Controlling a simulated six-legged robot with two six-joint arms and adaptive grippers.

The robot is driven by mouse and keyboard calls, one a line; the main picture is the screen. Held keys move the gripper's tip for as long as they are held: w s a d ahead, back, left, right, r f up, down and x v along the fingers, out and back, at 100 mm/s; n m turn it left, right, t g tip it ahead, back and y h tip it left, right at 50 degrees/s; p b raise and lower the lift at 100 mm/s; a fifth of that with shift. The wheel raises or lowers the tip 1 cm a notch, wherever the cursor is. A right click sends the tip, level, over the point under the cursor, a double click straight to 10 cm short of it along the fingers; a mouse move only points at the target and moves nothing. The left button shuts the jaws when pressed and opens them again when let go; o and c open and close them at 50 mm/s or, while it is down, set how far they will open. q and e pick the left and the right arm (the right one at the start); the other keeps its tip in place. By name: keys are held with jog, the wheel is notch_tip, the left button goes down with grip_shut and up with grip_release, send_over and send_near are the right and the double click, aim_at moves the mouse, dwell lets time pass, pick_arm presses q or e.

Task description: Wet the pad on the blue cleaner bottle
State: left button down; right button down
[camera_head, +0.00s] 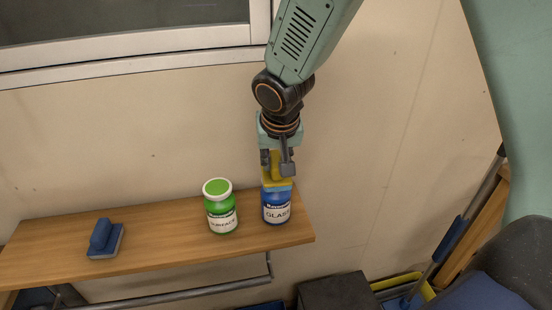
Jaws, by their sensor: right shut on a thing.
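The blue cleaner bottle (276,208), with a white label reading GLASS, stands upright near the right end of the wooden shelf (170,247). My right gripper (278,166) points down above it and is shut on a yellow-handled pad (277,183). The pad sits right over the bottle's top and hides it; it appears to touch, though any small gap cannot be told. A green bottle (221,208) labelled SURFACE stands just left of the blue one. A blue-handled pad (104,240) lies on the shelf's left part. My left gripper is not in view.
A metal rail (190,291) runs below the shelf. The wall (130,140) is close behind, with a framed window (130,55) above. A dark box (335,291) and long-handled tools (450,238) stand lower right. The shelf between the blue pad and green bottle is clear.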

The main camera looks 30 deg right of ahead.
aim_at(276, 160)
jog(key=shift+r+p, duration=0.75)
jog(key=shift+r, duration=0.05)
jog(key=shift+r+p, duration=2.2)
jog(key=shift+r, duration=0.5)
jog(key=shift+f, duration=0.1)
jog(key=shift+s, duration=0.1)
